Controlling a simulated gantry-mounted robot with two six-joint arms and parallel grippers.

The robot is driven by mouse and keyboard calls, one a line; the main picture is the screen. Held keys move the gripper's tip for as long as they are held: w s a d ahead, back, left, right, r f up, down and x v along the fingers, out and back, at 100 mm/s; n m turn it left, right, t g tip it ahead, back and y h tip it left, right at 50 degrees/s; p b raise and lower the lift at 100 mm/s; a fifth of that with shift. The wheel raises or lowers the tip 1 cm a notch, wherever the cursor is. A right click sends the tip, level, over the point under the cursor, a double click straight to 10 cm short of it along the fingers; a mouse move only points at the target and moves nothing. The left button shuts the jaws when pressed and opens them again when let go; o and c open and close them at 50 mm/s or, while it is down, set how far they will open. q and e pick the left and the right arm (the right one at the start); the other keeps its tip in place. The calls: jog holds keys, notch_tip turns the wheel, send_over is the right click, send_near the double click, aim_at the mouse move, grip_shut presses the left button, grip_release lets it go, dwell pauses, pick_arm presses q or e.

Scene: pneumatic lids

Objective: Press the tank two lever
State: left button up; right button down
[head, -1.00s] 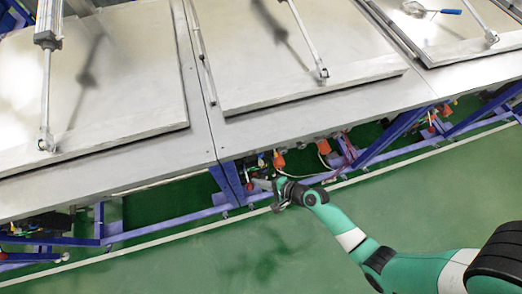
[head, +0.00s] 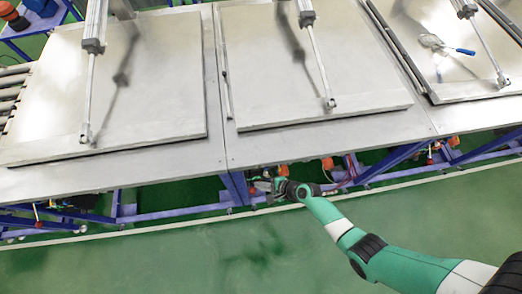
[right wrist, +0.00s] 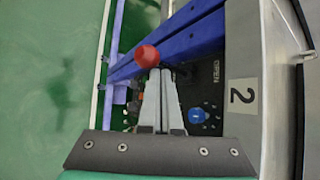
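The tank two lever shows as a round red knob (right wrist: 147,56) in the right wrist view. It is just past the fingertips, slightly to their left. My right gripper (right wrist: 160,72) has its two grey fingers together, with nothing seen between them. Whether the tips touch the knob I cannot tell. A "2" label (right wrist: 242,97) is on the metal edge beside the dark panel (right wrist: 213,90) marked OPEN. In the head view my right gripper (head: 263,185) is under the front edge of the middle tank (head: 270,70). My left gripper is not in view.
A blue knob (right wrist: 197,115) sits on the panel to the right of the fingers. A blue frame beam (right wrist: 185,40) runs close by. The right tank lid (head: 455,75) carries a blue-handled tool (head: 462,51). The green floor (head: 200,265) in front is clear.

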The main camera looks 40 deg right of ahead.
jog(key=shift+r, duration=0.15)
jog(key=shift+w+r+p, duration=0.1)
jog(key=shift+r+p, duration=0.6)
jog(key=shift+p, duration=0.15)
jog(key=shift+f, duration=0.1)
